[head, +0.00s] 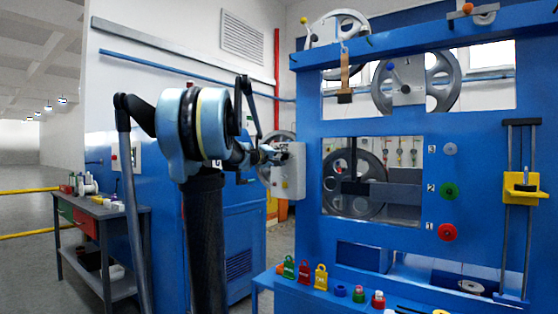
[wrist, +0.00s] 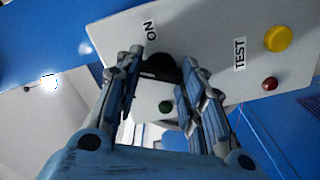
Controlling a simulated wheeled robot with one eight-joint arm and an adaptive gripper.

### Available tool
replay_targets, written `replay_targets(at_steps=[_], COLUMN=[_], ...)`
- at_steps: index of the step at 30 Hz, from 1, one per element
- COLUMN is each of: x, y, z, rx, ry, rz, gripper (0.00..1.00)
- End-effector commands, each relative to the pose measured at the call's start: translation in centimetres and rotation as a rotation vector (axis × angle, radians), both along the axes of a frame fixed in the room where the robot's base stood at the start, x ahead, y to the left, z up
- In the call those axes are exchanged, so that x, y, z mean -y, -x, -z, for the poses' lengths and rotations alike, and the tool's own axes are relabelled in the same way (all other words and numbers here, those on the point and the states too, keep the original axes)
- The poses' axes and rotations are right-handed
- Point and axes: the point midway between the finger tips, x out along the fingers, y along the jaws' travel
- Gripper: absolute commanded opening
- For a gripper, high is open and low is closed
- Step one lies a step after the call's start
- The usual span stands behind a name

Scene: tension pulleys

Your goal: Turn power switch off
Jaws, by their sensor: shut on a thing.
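The power switch (wrist: 158,68) is a black rotary knob on a light grey panel in the wrist view, beside an "ON" label. My gripper (wrist: 163,72) has its fingers on both sides of the knob and is shut on it. The fingers hide part of the knob, so its exact angle is hard to tell. In the head view my gripper (head: 276,154) reaches the grey control box (head: 292,182) on the side of the blue frame. The switch itself is too small to make out there.
The panel also carries a green button (wrist: 166,106), a yellow button (wrist: 278,38), a red button (wrist: 270,84) and a "TEST" label. A blue pulley rig (head: 390,128) stands to the right. A side table (head: 95,205) with small items stands at left.

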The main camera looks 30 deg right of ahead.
Motion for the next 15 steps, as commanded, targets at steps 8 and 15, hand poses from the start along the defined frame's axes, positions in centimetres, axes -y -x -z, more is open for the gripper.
replay_targets(at_steps=[8,15], x=[-0.22,-0.24], y=[-0.39,-0.4], z=[0.12,0.24], rx=[-0.224,-0.369], ry=[0.093,0.153], rz=[-0.009,-0.01], gripper=[0.13,0.13])
